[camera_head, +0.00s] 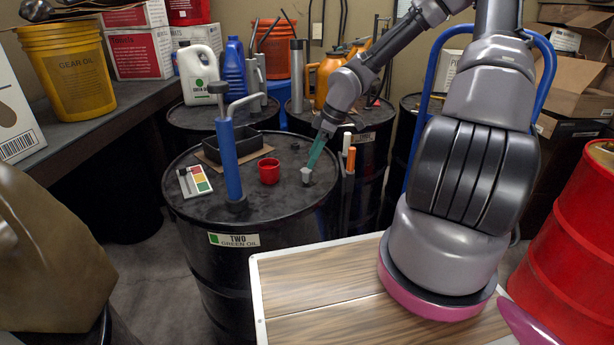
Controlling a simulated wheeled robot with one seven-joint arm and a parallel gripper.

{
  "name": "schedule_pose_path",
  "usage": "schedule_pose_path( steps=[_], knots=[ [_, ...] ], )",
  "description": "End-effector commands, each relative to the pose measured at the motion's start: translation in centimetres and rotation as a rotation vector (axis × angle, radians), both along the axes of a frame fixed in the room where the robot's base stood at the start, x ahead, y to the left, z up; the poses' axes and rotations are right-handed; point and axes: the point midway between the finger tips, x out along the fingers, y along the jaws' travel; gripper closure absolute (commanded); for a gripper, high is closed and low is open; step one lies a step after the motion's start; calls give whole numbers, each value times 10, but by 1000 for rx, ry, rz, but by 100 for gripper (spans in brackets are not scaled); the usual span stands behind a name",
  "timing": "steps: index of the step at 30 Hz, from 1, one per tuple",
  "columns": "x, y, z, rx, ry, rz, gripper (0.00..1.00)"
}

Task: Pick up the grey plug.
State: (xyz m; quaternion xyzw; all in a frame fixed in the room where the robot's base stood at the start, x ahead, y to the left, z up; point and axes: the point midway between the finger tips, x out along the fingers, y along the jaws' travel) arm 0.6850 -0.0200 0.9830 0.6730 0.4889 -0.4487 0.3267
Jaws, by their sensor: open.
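A small light grey piece, which looks like the grey plug (306,176), is on the black top of the drum labelled "TWO GREEN OIL" (262,225), toward its right side. My gripper (311,164) reaches down from the upper right with its teal fingers pointing at the plug. The fingertips are right at or just above the plug's top. The two fingers overlap in this view, so the gap between them is hidden. I cannot tell whether they touch the plug. The gripper is open.
A red cup (269,171) stands left of the plug, with a black tray (240,146) behind it. A tall blue hand pump (228,160) rises from the drum top. A colour-marked card (196,181) lies at left. White and orange markers (348,152) stand just right of my fingers.

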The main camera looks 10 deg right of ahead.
Motion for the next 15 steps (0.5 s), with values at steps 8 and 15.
schedule_pose_path(
  steps=[8, 15],
  knots=[
    [2, 9, -24, 0, 3, 2, 22],
    [6, 20, -56, -1, 2, 1, 22]
  ],
)
